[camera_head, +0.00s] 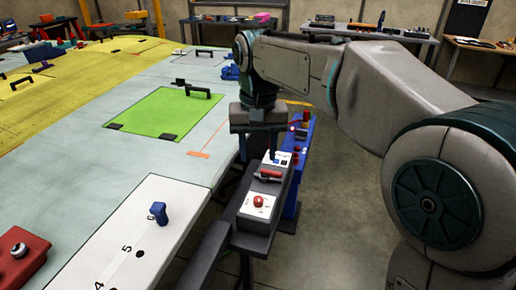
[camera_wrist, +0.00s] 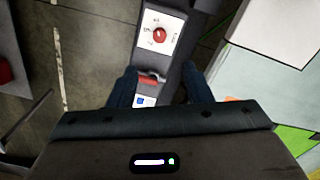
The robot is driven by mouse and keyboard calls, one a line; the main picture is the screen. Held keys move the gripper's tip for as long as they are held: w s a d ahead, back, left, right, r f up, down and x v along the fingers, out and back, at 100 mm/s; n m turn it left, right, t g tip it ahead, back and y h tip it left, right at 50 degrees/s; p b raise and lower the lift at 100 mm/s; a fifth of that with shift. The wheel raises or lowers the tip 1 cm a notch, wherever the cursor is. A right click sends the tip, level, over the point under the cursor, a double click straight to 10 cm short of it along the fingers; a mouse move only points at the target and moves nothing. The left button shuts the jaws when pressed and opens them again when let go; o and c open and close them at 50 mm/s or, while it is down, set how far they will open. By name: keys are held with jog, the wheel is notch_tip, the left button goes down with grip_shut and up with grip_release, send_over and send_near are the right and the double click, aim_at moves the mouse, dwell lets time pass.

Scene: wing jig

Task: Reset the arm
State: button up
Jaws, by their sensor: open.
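My gripper (camera_head: 259,158) points down at the end of my arm, over a dark narrow console (camera_head: 252,242) beside the large work surface. In the wrist view my gripper (camera_wrist: 159,82) has its two fingers apart with nothing held between them. A red-handled piece (camera_head: 269,174) on the console lies below the fingers; the red piece also shows between them in the wrist view (camera_wrist: 149,79). I cannot tell how much height separates them. A red knob on a white plate (camera_head: 258,202) sits nearer on the console; it also shows in the wrist view (camera_wrist: 158,35).
A blue console (camera_head: 298,180) stands close to the right. On the left, the pale work surface (camera_head: 60,155) carries a green panel (camera_head: 165,113), a white numbered strip (camera_head: 130,225) with a blue piece (camera_head: 158,212), and a red block (camera_head: 20,255). The floor (camera_head: 335,235) on the right is clear.

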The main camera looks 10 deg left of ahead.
jog(key=s+d+f+m+t, duration=0.1)
jog(key=s+d, duration=0.1)
jog(key=d, duration=0.5)
jog(key=s+d+f+m, duration=0.1)
jog(key=s+d+f, duration=0.1)
jog(key=d, duration=0.6)
jog(key=s+d+f+m+t, duration=0.1)
jog(key=s+d+f+t, duration=0.1)
jog(key=s+d+f, duration=0.6)
jog(key=s+d, duration=0.2)
jog(key=d, duration=0.1)
jog(key=shift+d, duration=0.4)
jog(key=shift+c, duration=1)
jog(key=shift+a, duration=0.15)
